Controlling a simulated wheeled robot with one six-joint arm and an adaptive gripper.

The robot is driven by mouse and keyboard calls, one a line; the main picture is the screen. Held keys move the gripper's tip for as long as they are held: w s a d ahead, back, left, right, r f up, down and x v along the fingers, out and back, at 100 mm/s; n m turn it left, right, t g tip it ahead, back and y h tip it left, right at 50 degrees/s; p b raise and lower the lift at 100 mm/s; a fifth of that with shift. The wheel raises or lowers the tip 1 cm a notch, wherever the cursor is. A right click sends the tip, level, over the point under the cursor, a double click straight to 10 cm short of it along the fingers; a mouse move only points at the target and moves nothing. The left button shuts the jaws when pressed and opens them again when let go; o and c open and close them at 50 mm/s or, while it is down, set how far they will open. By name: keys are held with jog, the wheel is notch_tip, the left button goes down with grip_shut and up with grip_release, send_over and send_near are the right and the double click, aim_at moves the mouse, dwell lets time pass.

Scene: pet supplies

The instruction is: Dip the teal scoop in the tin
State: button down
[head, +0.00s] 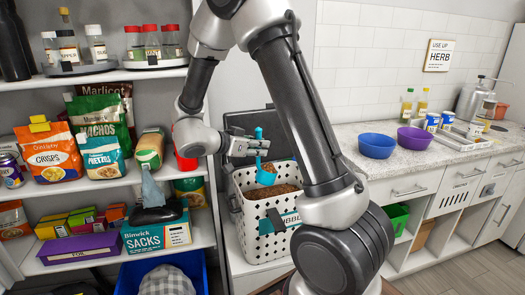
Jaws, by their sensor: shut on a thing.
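The teal scoop (265,177) is upright, with its handle up and its bowl down. My gripper (255,147) is shut on the scoop's handle, coming in from the left. A white container with dark dots (249,213), which seems to be the tin, stands below it and bears a teal label. Brown kibble shows inside its open top. The scoop's bowl overlaps the tin's opening near the back left; I cannot tell whether it touches the kibble. My arm hides the tin's right side and part of the label.
Shelves (110,185) with snack bags, jars and boxes stand close at the left. A dark grey panel (245,121) rises behind the tin. The counter (345,140) at the right holds a blue bowl (377,146) and a purple bowl (417,140).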

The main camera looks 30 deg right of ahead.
jog(key=a+r+h, duration=0.2)
jog(key=a+h, duration=0.2)
jog(key=a, duration=0.1)
jog(key=shift+w+a+n+t, duration=0.15)
jog(key=shift+a+n+t, duration=0.15)
jog(key=shift+a+n, duration=0.1)
jog(key=shift+r, duration=0.1)
dwell(0.6)
